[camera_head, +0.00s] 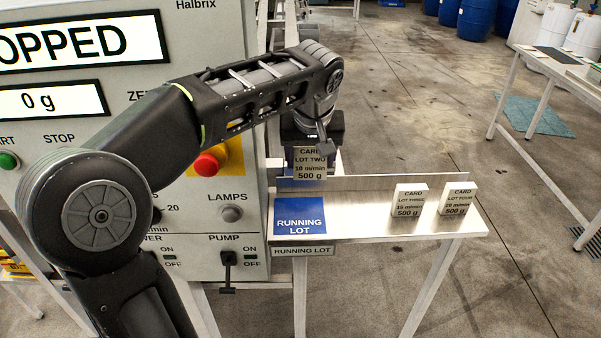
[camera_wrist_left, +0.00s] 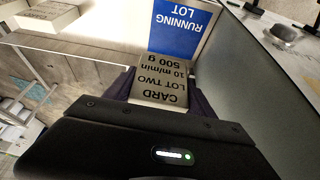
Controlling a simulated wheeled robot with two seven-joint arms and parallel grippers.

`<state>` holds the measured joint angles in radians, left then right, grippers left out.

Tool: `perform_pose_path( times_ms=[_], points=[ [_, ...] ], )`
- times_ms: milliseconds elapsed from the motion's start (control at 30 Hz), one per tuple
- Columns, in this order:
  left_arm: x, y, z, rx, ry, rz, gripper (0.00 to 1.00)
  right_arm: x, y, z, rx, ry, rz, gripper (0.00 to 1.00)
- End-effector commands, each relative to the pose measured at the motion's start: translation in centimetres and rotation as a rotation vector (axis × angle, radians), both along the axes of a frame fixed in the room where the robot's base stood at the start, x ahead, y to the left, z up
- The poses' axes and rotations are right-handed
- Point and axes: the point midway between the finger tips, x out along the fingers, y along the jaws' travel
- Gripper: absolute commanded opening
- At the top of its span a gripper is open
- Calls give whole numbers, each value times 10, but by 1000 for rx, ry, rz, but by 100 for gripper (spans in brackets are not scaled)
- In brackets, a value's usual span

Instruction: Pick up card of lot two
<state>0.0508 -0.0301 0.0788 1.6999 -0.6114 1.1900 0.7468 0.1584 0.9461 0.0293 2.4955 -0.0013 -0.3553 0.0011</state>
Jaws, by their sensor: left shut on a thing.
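The card of lot two (camera_head: 309,163) is a light block marked "CARD LOT TWO 10 m/min 500 g". My left gripper (camera_head: 311,158) is shut on it and holds it upright near the back edge of the metal shelf, behind the blue running lot square (camera_head: 299,216). Whether the card is clear of the shelf I cannot tell. In the left wrist view the card (camera_wrist_left: 162,82) sits between the two dark fingers, with the blue square (camera_wrist_left: 180,28) beyond it. My right gripper is out of view.
The card of lot three (camera_head: 409,201) and the card of lot four (camera_head: 458,199) stand on the right of the shelf (camera_head: 359,220). A control panel (camera_head: 215,262) with a red stop button (camera_head: 206,164) is close at the left.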

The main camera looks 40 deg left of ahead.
Motion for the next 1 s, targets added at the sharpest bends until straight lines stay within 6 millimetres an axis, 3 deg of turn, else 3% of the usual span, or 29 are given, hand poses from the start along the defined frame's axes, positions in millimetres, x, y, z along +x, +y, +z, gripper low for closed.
perform_pose_path(
  times_ms=[533,733,1000],
  points=[
    [89,-117,-1,0,0,-2,21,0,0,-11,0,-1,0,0],
    [104,-136,0,2,-1,0,21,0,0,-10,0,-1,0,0],
    [107,-140,0,1,-2,2,21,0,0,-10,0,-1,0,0]
  ],
)
